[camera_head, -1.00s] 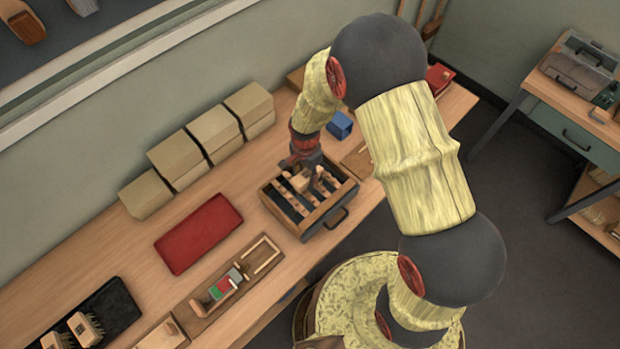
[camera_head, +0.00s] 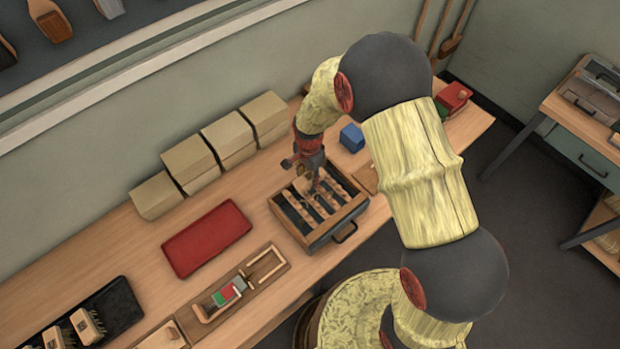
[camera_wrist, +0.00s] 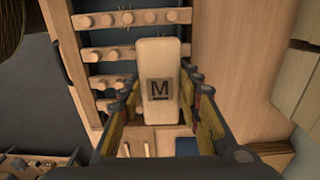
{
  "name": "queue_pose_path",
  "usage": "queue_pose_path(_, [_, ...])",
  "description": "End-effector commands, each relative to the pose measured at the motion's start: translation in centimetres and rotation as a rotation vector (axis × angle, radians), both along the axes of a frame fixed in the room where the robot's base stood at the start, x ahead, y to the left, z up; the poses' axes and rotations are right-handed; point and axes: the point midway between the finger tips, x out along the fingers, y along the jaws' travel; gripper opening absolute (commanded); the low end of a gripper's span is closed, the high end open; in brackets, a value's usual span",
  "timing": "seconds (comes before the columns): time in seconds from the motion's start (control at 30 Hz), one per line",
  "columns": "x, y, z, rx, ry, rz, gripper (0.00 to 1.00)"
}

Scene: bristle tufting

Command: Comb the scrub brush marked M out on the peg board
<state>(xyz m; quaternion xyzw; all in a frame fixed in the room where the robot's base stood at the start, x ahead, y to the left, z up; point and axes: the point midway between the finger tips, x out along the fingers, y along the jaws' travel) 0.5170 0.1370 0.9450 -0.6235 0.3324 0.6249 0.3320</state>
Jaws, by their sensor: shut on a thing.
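The scrub brush marked M (camera_wrist: 157,60) is a pale wooden block with a dark M label on its upper face. My gripper (camera_wrist: 163,103) is shut on it, a finger on each side. The brush's bristles are hidden below it. The peg board (camera_wrist: 108,53) has several wooden rails with round pegs in a wooden frame, and the far end of the brush overlaps it in the wrist view. In the head view the peg board (camera_head: 350,209) stands on the bench, with my gripper (camera_head: 315,178) over its back part. Whether bristles touch pegs cannot be told.
A red tray (camera_head: 207,238) lies left of the peg board. In front of it is a wooden fixture (camera_head: 262,283) with green and red pieces. A dark tray (camera_head: 122,300) holds other brushes. Tan blocks (camera_head: 228,135) line the wall; a blue block (camera_head: 352,138) stands behind the board.

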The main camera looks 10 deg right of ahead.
Motion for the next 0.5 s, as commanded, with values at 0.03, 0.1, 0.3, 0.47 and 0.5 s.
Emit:
queue_pose_path(0.03, [0.1, 0.0, 0.7, 0.0, -0.002, 0.0, 0.06])
queue_pose_path(0.1, [0.1, 0.0, 1.2, 0.0, -0.002, 0.0, 0.06])
queue_pose_path(0.3, [0.1, 0.0, 2.7, 0.001, -0.003, 0.0, 0.06])
queue_pose_path(0.47, [0.1, 0.0, 3.8, 0.0, -0.002, 0.0, 0.06])
queue_pose_path(0.5, [0.1, 0.0, 4.1, 0.0, -0.002, 0.0, 0.06])
